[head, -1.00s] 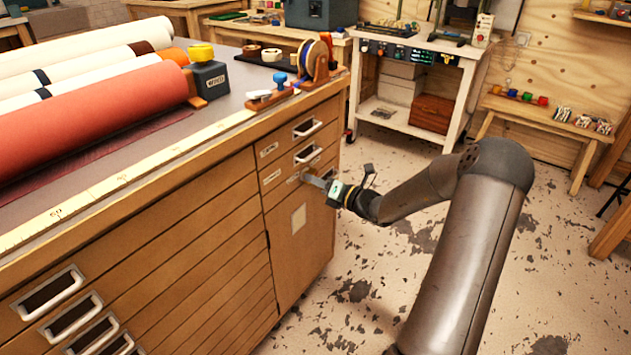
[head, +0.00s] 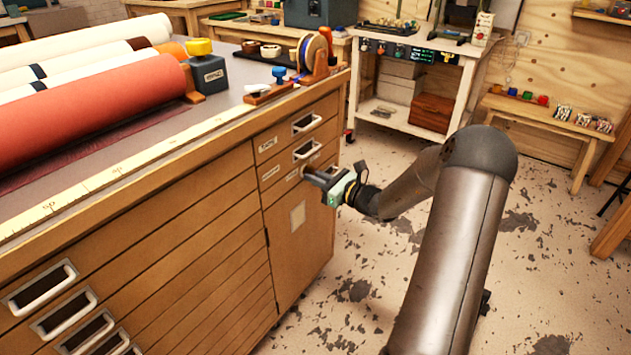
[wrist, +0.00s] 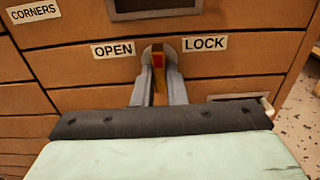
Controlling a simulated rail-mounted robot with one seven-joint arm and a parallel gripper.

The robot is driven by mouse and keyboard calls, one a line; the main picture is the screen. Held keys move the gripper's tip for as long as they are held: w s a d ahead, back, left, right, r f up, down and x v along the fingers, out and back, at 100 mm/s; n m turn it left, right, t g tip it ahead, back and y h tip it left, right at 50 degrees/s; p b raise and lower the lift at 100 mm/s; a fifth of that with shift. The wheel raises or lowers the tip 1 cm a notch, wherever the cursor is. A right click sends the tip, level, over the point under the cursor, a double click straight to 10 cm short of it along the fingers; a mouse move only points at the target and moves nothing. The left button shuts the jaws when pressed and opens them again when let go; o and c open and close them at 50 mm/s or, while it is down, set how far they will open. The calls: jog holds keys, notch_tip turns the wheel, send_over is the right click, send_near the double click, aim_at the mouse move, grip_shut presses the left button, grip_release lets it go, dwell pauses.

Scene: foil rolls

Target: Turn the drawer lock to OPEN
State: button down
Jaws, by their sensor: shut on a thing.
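The drawer lock (wrist: 158,62) is on the wooden cabinet front, between an OPEN label (wrist: 113,49) on its left and a LOCK label (wrist: 204,43) on its right. A red part and a brass-coloured strip show in the gap between my fingers. My gripper (wrist: 158,72) is shut on the lock's turning piece, one finger on each side. The fingers hide most of it, and its exact angle is hard to tell; the visible strip looks near upright.
A drawer handle (head: 307,150) sits just above my gripper. In the wrist view another handle (wrist: 240,97) is at lower right. The worktop holds rolls (head: 90,105) and a tape dispenser (head: 315,52). The floor right of the cabinet is clear.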

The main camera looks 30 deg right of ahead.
jog(key=n+b, duration=0.7)
jog(key=n, duration=0.1)
jog(key=shift+d+n, duration=0.15)
jog(key=shift+n, duration=0.15)
jog(key=shift+b, duration=0.35)
jog(key=c, duration=1.5)
grip_release()
jog(key=shift+r, duration=0.1)
jog(key=shift+o, duration=0.2)
jog(key=p+v, duration=0.3)
jog(key=v, duration=1.4)
jog(key=shift+s+p, duration=0.15)
jog(key=shift+p, duration=0.25)
jog(key=shift+r+n, duration=0.1)
jog(key=shift+n, duration=0.2)
